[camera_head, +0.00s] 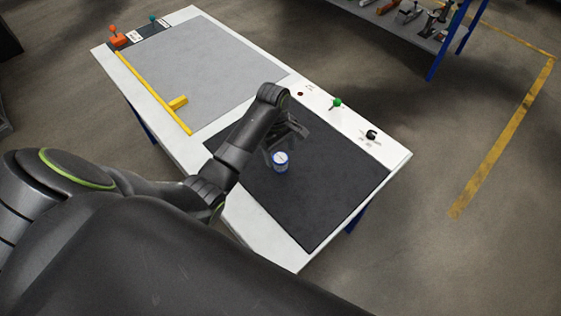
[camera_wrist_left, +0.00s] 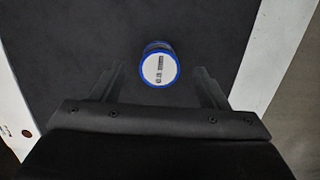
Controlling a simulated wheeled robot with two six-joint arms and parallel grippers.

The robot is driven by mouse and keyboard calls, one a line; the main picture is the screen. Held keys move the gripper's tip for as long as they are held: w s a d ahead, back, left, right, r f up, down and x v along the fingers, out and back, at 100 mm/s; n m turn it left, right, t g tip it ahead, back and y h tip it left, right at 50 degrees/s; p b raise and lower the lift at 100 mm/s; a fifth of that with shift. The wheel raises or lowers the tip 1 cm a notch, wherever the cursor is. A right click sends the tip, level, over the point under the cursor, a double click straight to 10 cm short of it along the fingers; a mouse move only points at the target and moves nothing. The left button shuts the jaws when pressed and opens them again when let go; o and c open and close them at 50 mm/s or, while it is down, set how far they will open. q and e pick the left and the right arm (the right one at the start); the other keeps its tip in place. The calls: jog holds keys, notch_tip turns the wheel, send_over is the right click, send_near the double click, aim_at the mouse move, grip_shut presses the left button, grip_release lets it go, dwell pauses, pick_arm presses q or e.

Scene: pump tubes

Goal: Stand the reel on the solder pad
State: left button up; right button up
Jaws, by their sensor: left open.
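The reel (camera_head: 281,162) is a small white cylinder with blue rims, and it stands upright on the black mat (camera_head: 315,205), which looks like the solder pad. In the left wrist view the reel (camera_wrist_left: 159,68) shows its white labelled top, with dark mat around it. My left gripper (camera_head: 284,148) is open and reaches in just beside the reel. In the left wrist view its two fingers (camera_wrist_left: 160,85) are spread wide, with the reel ahead of the gap between them. I see no contact. My right gripper is not in view.
A grey mat (camera_head: 210,60) with a yellow bar (camera_head: 150,92) covers the far half of the white table. A green knob (camera_head: 336,103) and a black knob (camera_head: 371,134) stand along the right edge. The near part of the black mat is clear.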

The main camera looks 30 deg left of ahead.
aim_at(280, 157)
pick_arm(q)
jog(key=shift+f, duration=2.3)
jog(key=c, duration=1.3)
notch_tip(280, 157, up, 10)
jog(key=shift+w+d, duration=0.1)
